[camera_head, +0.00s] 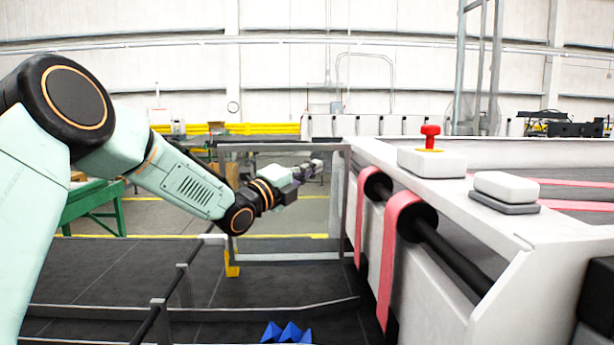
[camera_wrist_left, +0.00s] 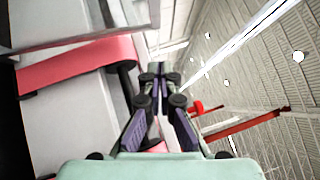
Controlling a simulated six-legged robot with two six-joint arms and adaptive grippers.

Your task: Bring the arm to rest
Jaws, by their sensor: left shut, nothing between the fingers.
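My left arm reaches in from the left of the head view. Its gripper (camera_head: 318,165) is extended forward, in the air, left of the white machine. In the left wrist view the fingers of my left gripper (camera_wrist_left: 155,72) meet at their tips, shut with nothing between them. The gripper is apart from the machine's pink belts in the head view. My right gripper is not in view.
The white folder gluer (camera_head: 520,260) fills the right side, with pink belts (camera_head: 392,250) on a black roller. A red button (camera_head: 430,137) sits on top. A metal frame (camera_head: 290,257) stands below my gripper. A green table (camera_head: 90,200) is behind left.

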